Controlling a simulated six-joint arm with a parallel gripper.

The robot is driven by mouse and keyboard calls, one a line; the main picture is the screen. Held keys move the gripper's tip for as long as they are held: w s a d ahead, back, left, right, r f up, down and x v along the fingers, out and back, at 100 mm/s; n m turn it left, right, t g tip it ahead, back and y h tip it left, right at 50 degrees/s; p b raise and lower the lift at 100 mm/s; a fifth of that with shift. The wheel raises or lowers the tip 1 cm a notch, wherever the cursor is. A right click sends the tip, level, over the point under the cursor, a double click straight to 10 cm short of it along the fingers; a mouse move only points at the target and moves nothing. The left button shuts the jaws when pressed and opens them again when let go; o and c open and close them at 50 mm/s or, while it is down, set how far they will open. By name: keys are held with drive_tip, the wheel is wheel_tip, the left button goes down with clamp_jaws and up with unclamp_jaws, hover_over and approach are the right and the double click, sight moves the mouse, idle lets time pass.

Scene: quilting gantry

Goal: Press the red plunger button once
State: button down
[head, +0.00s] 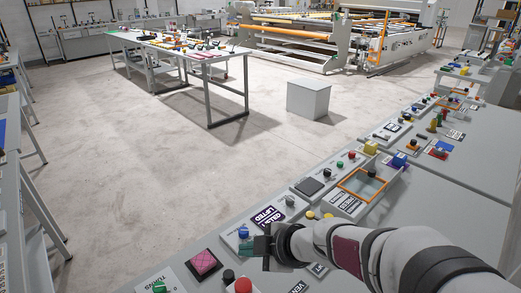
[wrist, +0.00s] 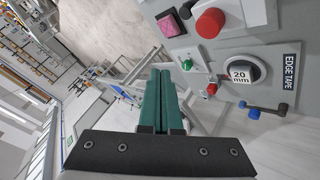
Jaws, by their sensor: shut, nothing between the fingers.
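A large round red button (head: 243,286) shows at the bottom edge of the head view, partly cut off. In the wrist view a large red mushroom-shaped button (wrist: 210,22) stands out from a grey panel at the upper right. My gripper (head: 247,246) is above the near bench in the head view, a little beyond the red button and apart from it. In the wrist view the green fingers of my gripper (wrist: 160,73) lie together, shut and empty. Their tips are left of and below the red button.
A pink square pad (head: 204,262) is left of my gripper. A blue knob (head: 243,232) is close behind it. The wrist view shows a green knob (wrist: 187,65), a small red knob (wrist: 211,89) and a 20 mm dial (wrist: 243,72). Open floor (head: 120,150) lies beyond the bench.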

sight(243, 283)
drive_tip(key=shift+s+a+f+n, duration=0.2)
drive_tip(key=shift+s+a+n, duration=0.05)
drive_tip(key=shift+s+n, duration=0.1)
drive_tip(key=shift+f, duration=4.4)
drive_tip(key=shift+f, duration=0.1)
drive_tip(key=shift+f, duration=0.3)
drive_tip(key=shift+f, duration=0.95)
drive_tip(key=shift+r, duration=1.35)
